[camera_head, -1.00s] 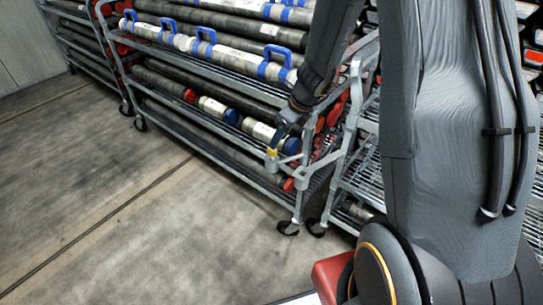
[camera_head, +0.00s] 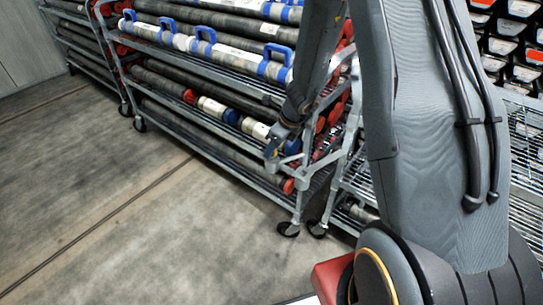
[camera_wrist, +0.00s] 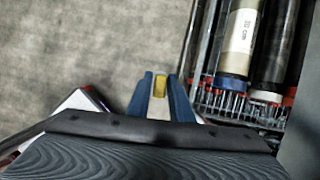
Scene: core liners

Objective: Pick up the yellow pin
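The yellow pin (camera_wrist: 160,87) shows in the wrist view between the two blue fingers of my gripper (camera_wrist: 160,92), with a pale grey part just below it. The gap between the fingers is about as narrow as the pin, so I cannot tell whether they press on it. In the head view my gripper (camera_head: 272,151) is at the near end of the metal pipe rack, low beside its corner post. There the fingers mostly hide the pin.
The rack (camera_head: 299,197) holds long grey pipes and white tubes with blue handles (camera_head: 204,41). Red caps (camera_head: 289,186) mark several ends. Another wire shelf (camera_head: 526,150) with orange-marked boxes stands at right. The concrete floor (camera_head: 130,220) at left is clear.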

